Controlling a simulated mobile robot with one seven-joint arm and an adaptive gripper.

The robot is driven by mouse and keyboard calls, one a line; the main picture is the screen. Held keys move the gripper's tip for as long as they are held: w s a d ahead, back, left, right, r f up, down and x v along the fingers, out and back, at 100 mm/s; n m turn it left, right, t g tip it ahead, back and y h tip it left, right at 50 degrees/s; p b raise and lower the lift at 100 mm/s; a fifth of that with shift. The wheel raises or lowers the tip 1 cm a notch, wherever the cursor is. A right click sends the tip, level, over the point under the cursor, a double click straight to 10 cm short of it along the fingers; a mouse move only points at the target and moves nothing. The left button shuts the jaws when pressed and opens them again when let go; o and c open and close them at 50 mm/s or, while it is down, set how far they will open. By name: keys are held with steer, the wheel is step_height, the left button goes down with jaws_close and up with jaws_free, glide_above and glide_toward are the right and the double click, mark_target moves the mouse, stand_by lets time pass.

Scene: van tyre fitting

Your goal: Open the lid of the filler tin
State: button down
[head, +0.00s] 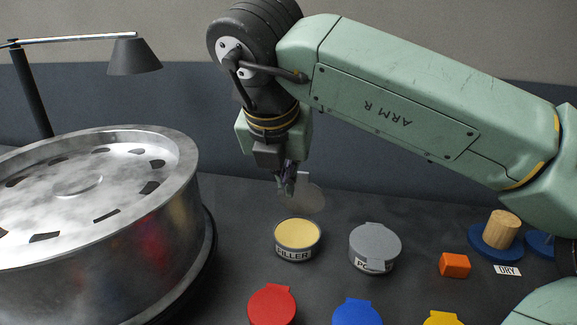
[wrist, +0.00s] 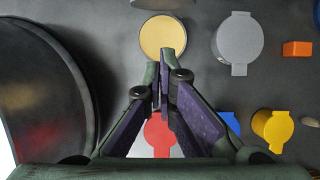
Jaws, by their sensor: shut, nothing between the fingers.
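The filler tin (head: 296,242) stands on the dark table, labelled FILLER, with its pale yellow content showing in its open top. Its grey lid (head: 311,198) stands up at the back of the rim, partly hidden behind my fingers. In the wrist view, the tin's yellow top (wrist: 163,36) lies just beyond my fingertips, and a strip of the lid (wrist: 160,4) shows at the top edge. My gripper (head: 287,187) is shut and empty, pointing down above the back of the tin, in front of the raised lid. Whether it touches the lid I cannot tell.
A large metal wheel (head: 150,225) fills the left. A grey-lidded tin (head: 375,242) stands right of the filler tin. Red (head: 271,304), blue (head: 356,313) and yellow (head: 443,319) lids are in front. An orange block (head: 454,265) and a wooden peg (head: 501,229) on a blue base are right.

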steer(key=w+d+f+p, duration=0.1)
steer(key=w+f+p, duration=0.1)
steer(key=w+f, duration=0.2)
steer(key=shift+w+d+f+p, duration=0.15)
steer(key=shift+w+f+p, duration=0.2)
steer(key=shift+w, duration=0.9)
steer(key=shift+d+r, duration=0.1)
steer(key=shift+r, duration=0.05)
